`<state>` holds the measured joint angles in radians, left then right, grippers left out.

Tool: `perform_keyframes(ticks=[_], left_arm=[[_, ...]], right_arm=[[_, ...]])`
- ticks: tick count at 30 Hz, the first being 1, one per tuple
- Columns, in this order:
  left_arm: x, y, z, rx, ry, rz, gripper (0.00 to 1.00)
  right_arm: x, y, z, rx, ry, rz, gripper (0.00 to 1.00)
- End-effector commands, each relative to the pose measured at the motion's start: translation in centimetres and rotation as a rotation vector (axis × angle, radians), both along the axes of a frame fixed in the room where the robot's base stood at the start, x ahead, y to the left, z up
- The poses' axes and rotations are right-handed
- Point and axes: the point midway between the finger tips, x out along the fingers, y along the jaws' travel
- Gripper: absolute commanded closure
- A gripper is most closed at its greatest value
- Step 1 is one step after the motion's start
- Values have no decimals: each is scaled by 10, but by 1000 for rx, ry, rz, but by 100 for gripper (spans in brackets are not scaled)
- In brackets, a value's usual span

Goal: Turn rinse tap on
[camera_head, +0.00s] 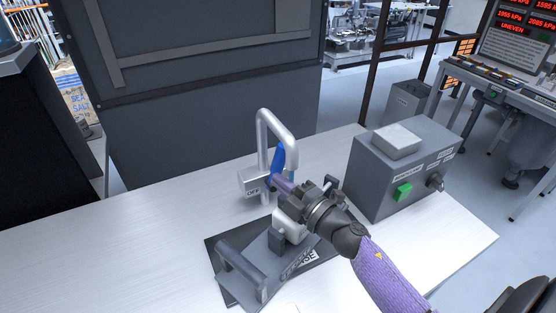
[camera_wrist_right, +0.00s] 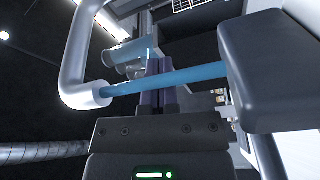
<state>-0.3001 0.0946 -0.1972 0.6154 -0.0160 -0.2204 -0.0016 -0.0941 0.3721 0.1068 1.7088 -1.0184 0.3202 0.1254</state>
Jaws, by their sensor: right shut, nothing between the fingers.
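The rinse tap (camera_head: 264,135) is a grey bent pipe standing on the white bench. A small box (camera_head: 250,183) marked OFF and a blue handle (camera_head: 277,157) are at it. My right gripper (camera_head: 279,184) is shut and empty, its fingertips just below the handle; I cannot tell whether they touch. In the right wrist view the pipe end (camera_wrist_right: 88,97) is at left. A straight blue band (camera_wrist_right: 185,78) runs from it to a grey block (camera_wrist_right: 265,65), across the shut fingers (camera_wrist_right: 161,80); it looks like running water. My left gripper is out of view.
A dark tray (camera_head: 235,288) with a grey handled fixture (camera_head: 243,270) lies below the gripper. A grey control box (camera_head: 395,180) with a green button (camera_head: 402,193) stands to the right. The bench (camera_head: 130,255) is clear at left. A dark panel (camera_head: 200,100) stands behind.

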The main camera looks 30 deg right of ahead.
Motion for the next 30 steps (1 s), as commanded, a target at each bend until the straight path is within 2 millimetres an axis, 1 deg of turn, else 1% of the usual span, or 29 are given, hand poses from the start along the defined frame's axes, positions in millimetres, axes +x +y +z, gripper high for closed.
perform_keyframes(ticks=[1, 3, 9, 10, 13, 15, 18, 30], left_arm=[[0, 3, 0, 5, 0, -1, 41], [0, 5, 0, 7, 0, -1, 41], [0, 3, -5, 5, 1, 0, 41], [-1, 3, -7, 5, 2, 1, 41], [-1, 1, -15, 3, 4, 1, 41], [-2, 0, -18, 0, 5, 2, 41], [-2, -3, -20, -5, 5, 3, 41], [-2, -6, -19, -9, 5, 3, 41]], right_arm=[[11, 3, 2, 1, -4, -1, 100], [26, 7, 4, 1, -3, -2, 100], [68, 18, 6, 1, -2, -2, 100], [71, 16, 5, 0, 0, -3, 100], [67, -2, -3, -1, 2, -5, 100], [67, -10, -5, -1, 2, -4, 100], [66, -17, -6, 0, 2, -3, 100], [66, -23, -5, -1, 1, -3, 100]])
